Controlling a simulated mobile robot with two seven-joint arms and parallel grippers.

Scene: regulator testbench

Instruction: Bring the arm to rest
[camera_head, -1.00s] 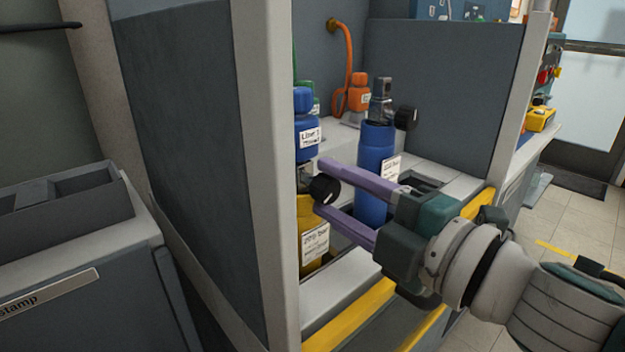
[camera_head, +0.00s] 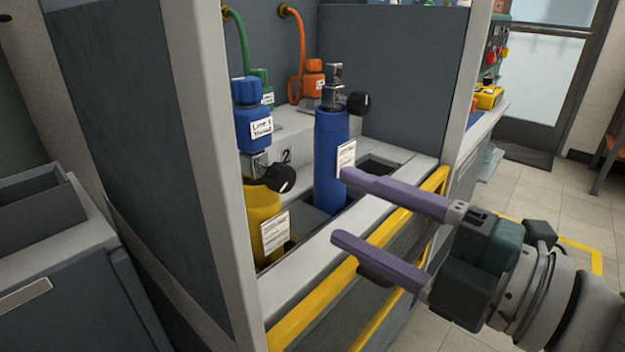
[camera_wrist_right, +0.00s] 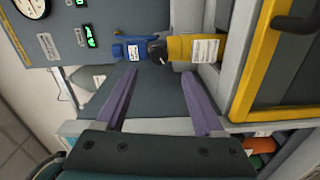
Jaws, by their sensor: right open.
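My right gripper (camera_head: 337,205) is open and empty, its two purple fingers apart in front of the bench's front edge. In the right wrist view its fingers (camera_wrist_right: 160,100) are spread with nothing between them. Beyond them stands a yellow cylinder (camera_head: 262,212) with a black knob and a blue regulator (camera_head: 254,128) on top; the yellow cylinder (camera_wrist_right: 190,48) and blue regulator (camera_wrist_right: 130,50) also show in the wrist view. A blue cylinder (camera_head: 331,160) with a metal valve and black knob stands upright in the bench to the right. My left gripper is not in view.
The testbench has a pale post (camera_head: 205,150) and a yellow rail (camera_head: 400,222) along its front. Green and orange hoses hang at the back, with an orange regulator (camera_head: 314,78). A grey cabinet (camera_head: 75,260) stands at left. Tiled floor (camera_head: 530,195) is open at right.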

